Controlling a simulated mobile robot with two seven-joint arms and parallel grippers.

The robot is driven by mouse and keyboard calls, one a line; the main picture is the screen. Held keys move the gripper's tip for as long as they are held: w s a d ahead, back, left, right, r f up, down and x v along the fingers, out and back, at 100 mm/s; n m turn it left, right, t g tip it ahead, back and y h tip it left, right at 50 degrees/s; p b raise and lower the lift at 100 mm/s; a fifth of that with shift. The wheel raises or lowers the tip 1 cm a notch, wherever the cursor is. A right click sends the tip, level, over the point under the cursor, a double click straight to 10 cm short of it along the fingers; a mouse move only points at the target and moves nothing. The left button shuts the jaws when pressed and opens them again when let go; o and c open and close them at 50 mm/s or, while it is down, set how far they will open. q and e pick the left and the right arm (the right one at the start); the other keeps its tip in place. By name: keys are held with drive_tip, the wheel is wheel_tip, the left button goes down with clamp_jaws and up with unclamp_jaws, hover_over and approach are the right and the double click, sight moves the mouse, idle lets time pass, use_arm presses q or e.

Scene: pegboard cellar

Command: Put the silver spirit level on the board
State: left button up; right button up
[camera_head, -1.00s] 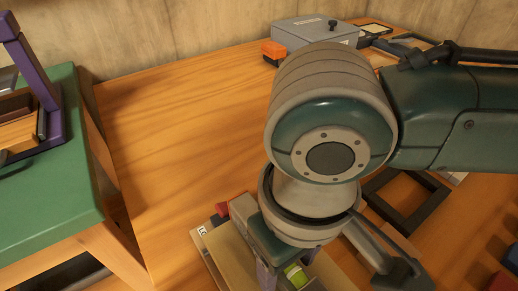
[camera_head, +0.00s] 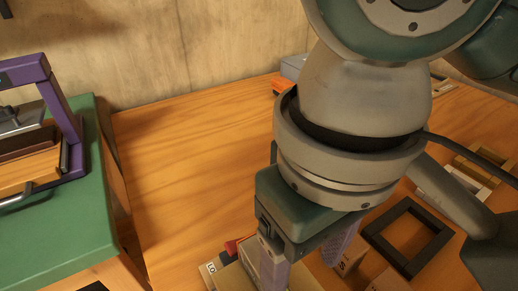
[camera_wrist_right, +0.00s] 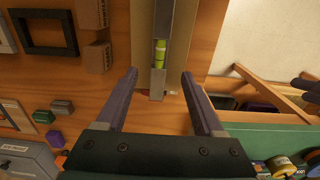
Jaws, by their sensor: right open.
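The silver spirit level (camera_wrist_right: 159,82) shows in the right wrist view as a narrow grey bar with a bright green vial. It lies along a tan container or panel (camera_wrist_right: 182,35), and I cannot tell whether it is in or on it. My right gripper (camera_wrist_right: 160,80) is open, its fingers spread to either side of the level's near end with gaps on both sides. In the head view the right gripper (camera_head: 306,262) points down over the tan piece (camera_head: 230,280) and mostly hides the level. I cannot tell which surface is the board. My left gripper is out of view.
A black square frame (camera_head: 407,235) and brown blocks (camera_head: 352,258) lie to the right on the wooden table (camera_head: 195,160). A green bench (camera_head: 60,230) with a purple frame (camera_head: 68,110) stands at left. The table's left middle is clear.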

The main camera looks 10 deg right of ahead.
drive_tip(key=s+a+t+y, duration=0.1)
drive_tip(key=s+a+y, duration=0.25)
drive_tip(key=a, duration=0.25)
drive_tip(key=d+t, duration=0.1)
drive_tip(key=d, duration=0.1)
drive_tip(key=d+f, duration=0.1)
drive_tip(key=d, duration=0.2)
drive_tip(key=d+m+t, duration=0.1)
drive_tip(key=d, duration=0.1)
drive_tip(key=shift+s+d+f+t, duration=0.15)
drive_tip(key=shift+s+f+t, duration=0.1)
drive_tip(key=shift+f+t, duration=0.05)
drive_tip(key=s+d+f+m+h, duration=0.1)
drive_tip(key=s+d+f+h, duration=0.1)
drive_tip(key=d, duration=0.7)
drive_tip(key=shift+s+d+h, duration=0.15)
drive_tip(key=shift+s+h, duration=0.5)
drive_tip(key=shift+s, duration=0.4)
